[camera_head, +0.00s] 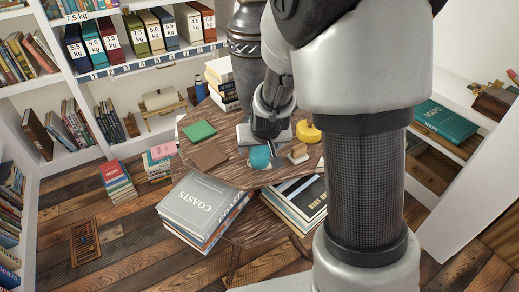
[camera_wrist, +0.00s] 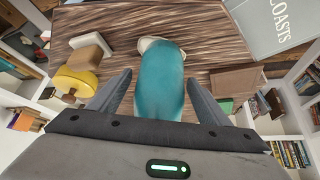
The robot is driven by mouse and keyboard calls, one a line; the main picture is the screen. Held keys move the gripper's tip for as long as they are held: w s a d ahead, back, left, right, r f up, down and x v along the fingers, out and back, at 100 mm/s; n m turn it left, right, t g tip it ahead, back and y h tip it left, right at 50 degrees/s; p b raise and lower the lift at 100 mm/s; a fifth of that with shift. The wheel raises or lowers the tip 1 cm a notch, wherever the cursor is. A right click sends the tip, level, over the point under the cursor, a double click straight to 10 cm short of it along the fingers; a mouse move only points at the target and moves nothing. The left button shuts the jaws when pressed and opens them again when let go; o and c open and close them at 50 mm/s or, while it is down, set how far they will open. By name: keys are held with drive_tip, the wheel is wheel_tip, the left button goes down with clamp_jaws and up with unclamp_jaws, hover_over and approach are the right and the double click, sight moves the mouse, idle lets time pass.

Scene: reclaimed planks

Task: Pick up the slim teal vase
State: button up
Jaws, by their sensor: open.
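The slim teal vase (camera_wrist: 162,82) stands out in the middle of the wrist view, with a pale end at its far tip. In the head view only a small teal part of it (camera_head: 260,157) shows below my gripper, on the dark wooden tabletop (camera_head: 237,177). My gripper (camera_wrist: 158,77) is open, with one finger on each side of the vase and a visible gap at both sides. The vase's near end is hidden behind the gripper body. In the head view my gripper (camera_head: 268,143) is partly hidden by its own wrist.
Close by on the tabletop are a yellow round object (camera_head: 308,132), a cream-and-brown object (camera_head: 298,154), a brown book (camera_head: 208,157) and a green book (camera_head: 199,131). A stack topped by a grey COASTS book (camera_head: 203,204) stands at the front left. Bookshelves surround the floor.

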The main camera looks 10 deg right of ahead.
drive_tip(key=shift+c, duration=0.3)
drive_tip(key=shift+r, duration=0.1)
drive_tip(key=c, duration=1.3)
